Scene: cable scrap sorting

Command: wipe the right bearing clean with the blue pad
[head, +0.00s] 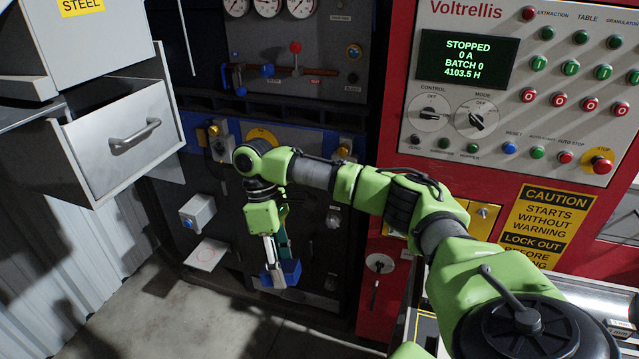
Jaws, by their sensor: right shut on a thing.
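My right gripper (277,271) hangs down at the lower middle of the head view, in front of the dark machine face. It is shut on the blue pad (291,268), with a teal part beside the fingers. What looks like the right bearing (345,152), with a brassy yellow cap, is above and to the right of the gripper. My arm passes just in front of its lower part, so its surface and any dirt cannot be made out. The pad is well below it and apart from it. A similar left bearing (215,133) sits to the left. My left gripper is not in view.
A grey drawer (120,140) stands open at the left. A small grey box (197,212) and a white card (206,255) are left of the gripper. The red control cabinet (405,60) stands at the right; its screen (467,59) reads "STOPPED". The floor (200,320) below is clear.

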